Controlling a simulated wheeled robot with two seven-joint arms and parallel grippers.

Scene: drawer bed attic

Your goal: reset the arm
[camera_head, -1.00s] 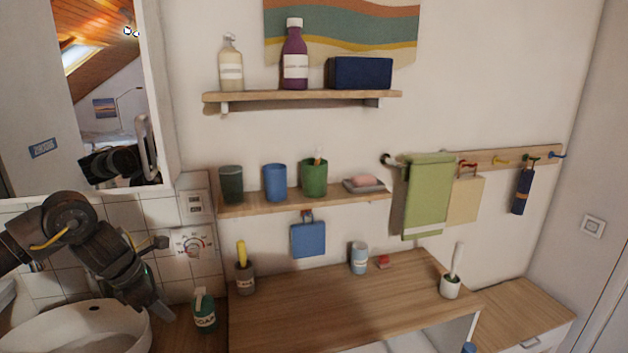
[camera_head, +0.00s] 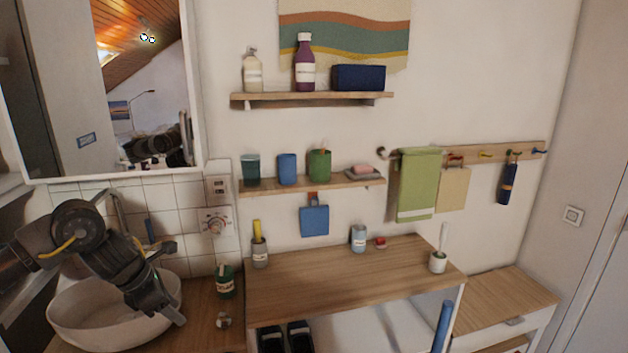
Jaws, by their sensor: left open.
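My left arm comes in from the left, over the white basin. My left gripper (camera_head: 172,297) points down and to the right at the basin's front right rim, open, with nothing visible between its fingers. The green soap bottle (camera_head: 224,282) stands on the wooden counter to the right of the gripper, apart from it. My right gripper is not in view.
The white basin (camera_head: 70,318) lies below my left arm. Two wall shelves (camera_head: 310,99) hold bottles and cups. A green towel (camera_head: 419,186) hangs at right. A mirror (camera_head: 150,90) is behind the arm.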

